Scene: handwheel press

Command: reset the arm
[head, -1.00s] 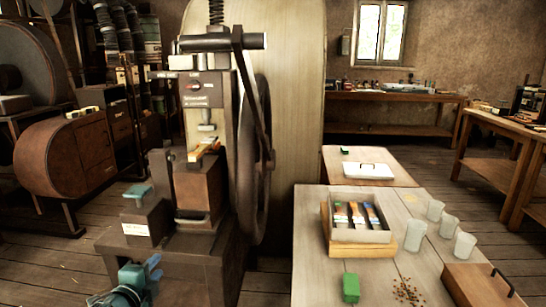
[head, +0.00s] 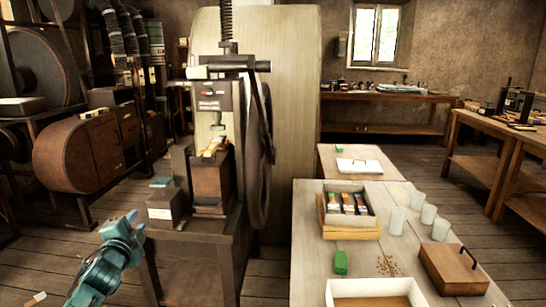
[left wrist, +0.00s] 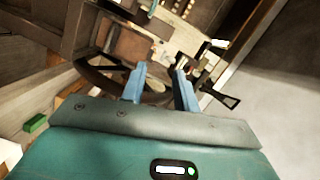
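My left gripper (head: 132,222) is raised at the lower left in the head view, in front of and to the left of the press (head: 212,170), apart from it. In the left wrist view its two blue fingers (left wrist: 159,76) stand apart with nothing between them; the press and its dark handwheel (left wrist: 110,82) lie beyond, tilted. In the head view the handwheel (head: 258,160) stands on the press's right side, seen nearly edge-on. My right gripper is out of view.
The table (head: 300,260) on the right holds a box of colored tools (head: 347,220), several white cups, a green block (head: 341,263), small scattered bits (head: 388,266), a lidded wooden box (head: 452,270) and a tray (head: 375,303). Open floor lies between press and table.

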